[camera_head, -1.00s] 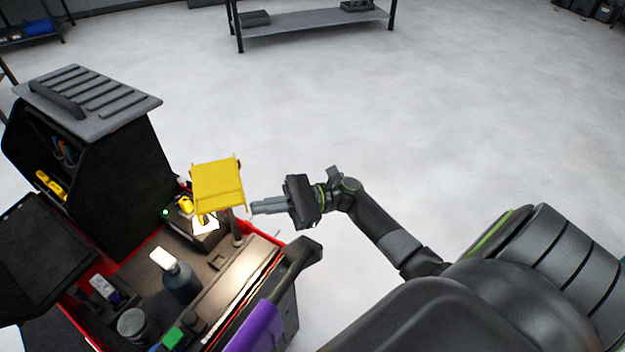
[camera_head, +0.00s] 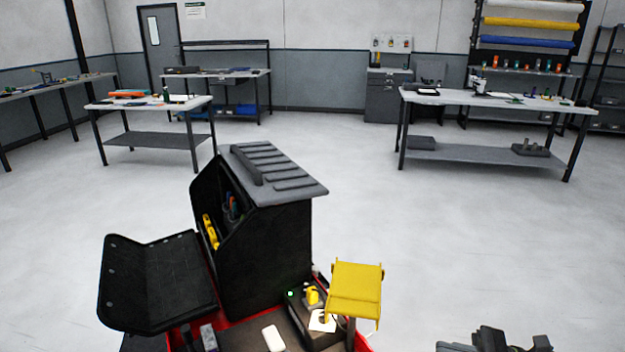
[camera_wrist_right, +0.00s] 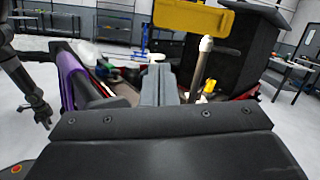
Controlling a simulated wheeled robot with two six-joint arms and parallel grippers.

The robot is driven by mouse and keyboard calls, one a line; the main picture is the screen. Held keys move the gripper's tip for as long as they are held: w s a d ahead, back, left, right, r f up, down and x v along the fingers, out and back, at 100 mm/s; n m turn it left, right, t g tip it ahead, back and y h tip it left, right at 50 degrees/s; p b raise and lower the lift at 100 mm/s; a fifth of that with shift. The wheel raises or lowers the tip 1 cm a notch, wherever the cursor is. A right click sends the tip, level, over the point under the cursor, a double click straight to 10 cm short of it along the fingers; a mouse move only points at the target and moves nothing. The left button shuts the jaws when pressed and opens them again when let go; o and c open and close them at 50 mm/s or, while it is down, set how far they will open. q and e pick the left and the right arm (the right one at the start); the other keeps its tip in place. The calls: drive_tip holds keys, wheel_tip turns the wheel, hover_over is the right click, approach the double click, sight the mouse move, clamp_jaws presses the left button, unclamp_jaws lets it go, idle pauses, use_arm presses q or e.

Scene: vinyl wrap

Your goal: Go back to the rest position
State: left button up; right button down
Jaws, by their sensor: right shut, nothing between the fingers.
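My right gripper (camera_head: 456,346) shows only in part at the bottom edge of the head view, right of the cart and apart from it. In the right wrist view its two grey fingers (camera_wrist_right: 155,86) lie together, shut and empty, pointing toward the cart. A dark arm, apparently my left one, hangs at the left of that view; its gripper (camera_wrist_right: 38,110) is too small and dark to read. The left gripper is not in the head view.
The red and black tool cart (camera_head: 268,250) stands close in front, with an open dark panel (camera_head: 155,280) on its left. A yellow holder (camera_head: 355,288) rises on a post at its right, near my right gripper. Workbenches (camera_head: 480,97) stand farther back. Floor between is clear.

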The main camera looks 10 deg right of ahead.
drive_tip(key=s+d+f+h, duration=0.1)
drive_tip(key=s+f+h, duration=0.25)
drive_tip(key=f, duration=0.85)
drive_tip(key=s+d+f+n+h, duration=0.15)
drive_tip(key=f+h, duration=0.35)
drive_tip(key=f, duration=0.6)
drive_tip(key=s+d+f+h, duration=0.1)
drive_tip(key=s+f+h, duration=0.25)
drive_tip(key=f, duration=0.85)
drive_tip(key=s+a+f+n+g+h, duration=0.1)
drive_tip(key=s+f+n+h, duration=0.1)
drive_tip(key=s+f+n, duration=0.3)
drive_tip(key=s+a+f+n+g+h, duration=0.1)
drive_tip(key=s+f+n, duration=0.5)
drive_tip(key=s, duration=0.7)
drive_tip(key=s+a+f+n+g+h, duration=0.1)
drive_tip(key=s+f+n+h, duration=0.4)
drive_tip(key=s, duration=0.5)
drive_tip(key=shift+a+f+n+g, duration=0.15)
drive_tip(key=shift+f+n+g, duration=0.2)
drive_tip(key=shift+f+g, duration=0.45)
